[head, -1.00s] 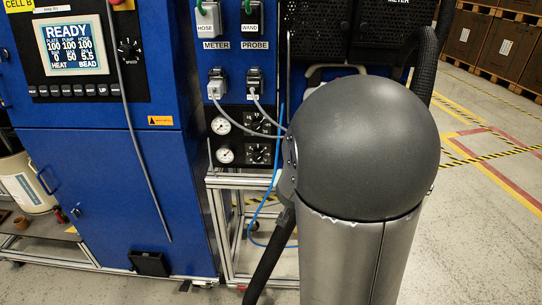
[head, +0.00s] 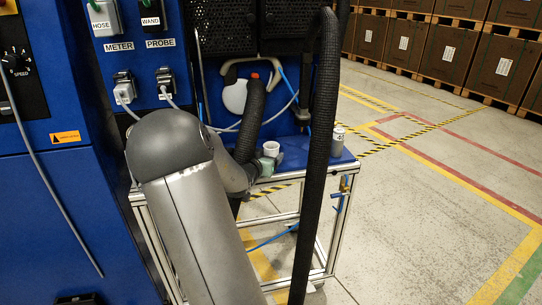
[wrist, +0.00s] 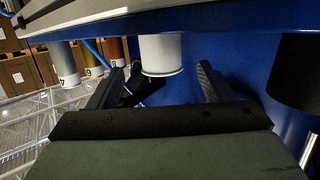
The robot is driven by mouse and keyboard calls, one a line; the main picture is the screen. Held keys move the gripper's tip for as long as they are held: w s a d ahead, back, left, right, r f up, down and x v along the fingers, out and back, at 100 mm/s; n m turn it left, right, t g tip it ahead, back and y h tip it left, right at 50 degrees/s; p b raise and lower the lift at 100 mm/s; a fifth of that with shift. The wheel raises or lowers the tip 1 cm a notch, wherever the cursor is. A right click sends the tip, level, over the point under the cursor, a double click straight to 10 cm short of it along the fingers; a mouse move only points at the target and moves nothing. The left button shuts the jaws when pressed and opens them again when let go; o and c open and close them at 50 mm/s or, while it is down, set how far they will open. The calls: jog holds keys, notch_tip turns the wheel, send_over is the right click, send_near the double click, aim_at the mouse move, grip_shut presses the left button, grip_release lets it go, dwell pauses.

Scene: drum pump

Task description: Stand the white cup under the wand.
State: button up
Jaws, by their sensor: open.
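The white cup (head: 271,149) stands on the small blue-topped table, just behind the end of my arm in the head view. In the wrist view the cup (wrist: 161,54) appears upside down because of the camera's angle. It lies between the two open fingers of my gripper (wrist: 160,70), with visible space on either side. My gripper (head: 267,166) is small and partly hidden in the head view, at the table's front edge. I cannot make out the wand for certain; a black hose (head: 252,120) comes down behind my arm.
A grey container (head: 338,138) stands at the table's right corner. Several labelled containers (wrist: 67,65) show at left in the wrist view, and a dark cylinder (wrist: 298,72) at right. A thick black hose (head: 318,140) hangs in the foreground. The floor at right is clear.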

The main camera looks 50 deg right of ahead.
aim_at(268, 151)
jog(key=shift+x, duration=2.95)
jog(key=shift+w+r, duration=0.1)
jog(key=shift+r, duration=0.05)
jog(key=c, duration=1.1)
